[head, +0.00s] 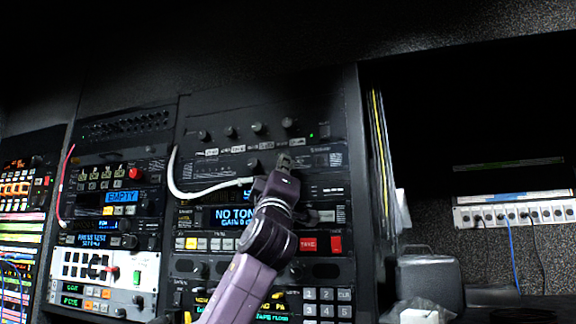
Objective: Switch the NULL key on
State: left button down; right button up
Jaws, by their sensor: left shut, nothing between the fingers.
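My left gripper (284,160) is shut and empty, at the upper part of the middle equipment rack, just under a row of knobs and white labels. Its arm rises from the bottom of the picture and covers part of the rack. The unit below it has a blue-lit display (233,218) reading "NO TON", cut off by my arm. Under the display is a row of keys with a lit yellow key (191,243) at the left. A red key (308,244) is right of my arm. I cannot read which key is NULL. I cannot tell whether the fingertips touch the panel.
A white cable (205,189) loops across the rack left of my gripper. A number keypad (327,303) is at lower right. Right of the rack are a dark seat (430,280) and a white socket strip (515,214).

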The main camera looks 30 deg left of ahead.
pick_arm(q)
jog(key=shift+w+a, duration=0.15)
jog(key=shift+w, duration=0.15)
dwell(0.9)
jog(key=shift+s+d+b, duration=0.2)
jog(key=shift+s+b, duration=0.25)
jog(key=shift+s, duration=0.25)
jog(key=shift+s, duration=0.1)
jog(key=s+b, duration=0.1)
jog(key=s, duration=0.1)
jog(key=s+d+b, duration=0.1)
jog(key=s+b, duration=0.1)
jog(key=shift+s+d, duration=0.1)
jog(key=shift+s, duration=0.2)
